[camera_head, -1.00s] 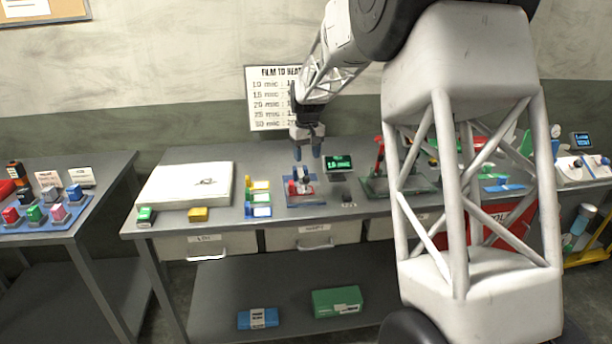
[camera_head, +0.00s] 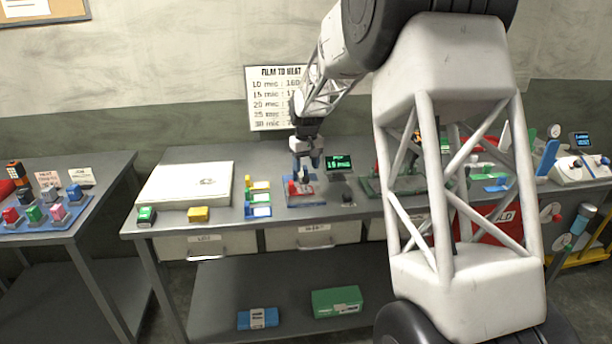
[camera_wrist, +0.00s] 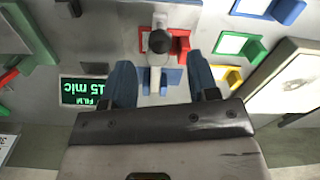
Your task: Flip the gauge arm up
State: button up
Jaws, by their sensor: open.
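The gauge (camera_head: 304,191) is a small device with a red part on a blue base, on the middle bench. In the wrist view its pale arm (camera_wrist: 156,58) with a dark round knob (camera_wrist: 159,41) shows over the red part (camera_wrist: 182,45) and blue base (camera_wrist: 171,76). My gripper (camera_head: 308,167) is open, pointing down just above the gauge. In the wrist view the two blue fingers of my gripper (camera_wrist: 163,72) stand either side of the pale arm, with gaps on both sides. I cannot tell the arm's tilt or fingertip height exactly.
Yellow, green and blue framed samples (camera_head: 258,198) stand to the left. A white slab (camera_head: 186,184) lies further left. A green-based device (camera_head: 385,186) is further right.

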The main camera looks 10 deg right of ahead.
aim_at(306, 177)
jog(key=shift+f, duration=2)
grip_shut()
